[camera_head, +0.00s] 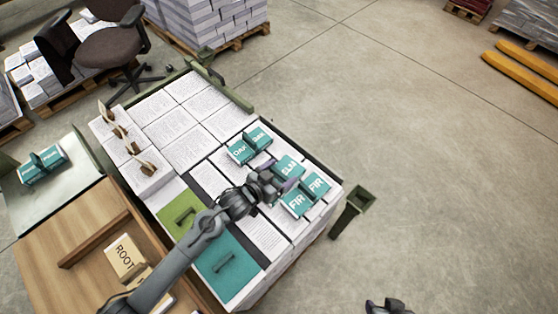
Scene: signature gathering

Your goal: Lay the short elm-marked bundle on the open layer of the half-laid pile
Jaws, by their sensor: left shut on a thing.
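A teal bundle marked ELM (289,166) is at the right part of the pile (180,138), between the OAK bundle (240,152) and the FIR bundle (297,204). My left gripper (283,186) reaches over the pile and is shut on the ELM bundle; the gripper hides part of it. I cannot tell whether the bundle touches the layer below. The pile shows several stacks of printed sheets. My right gripper (389,307) is only partly in view at the bottom edge, away from the pile, and its jaws are unclear.
Teal PINE bundles (42,164) lie on a pale table at left. A wooden table with a ROOT block (125,257) is at lower left. Green (182,214) and teal (228,266) handled boards lie on the pile's near side. Green posts (350,212) stand at its corners.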

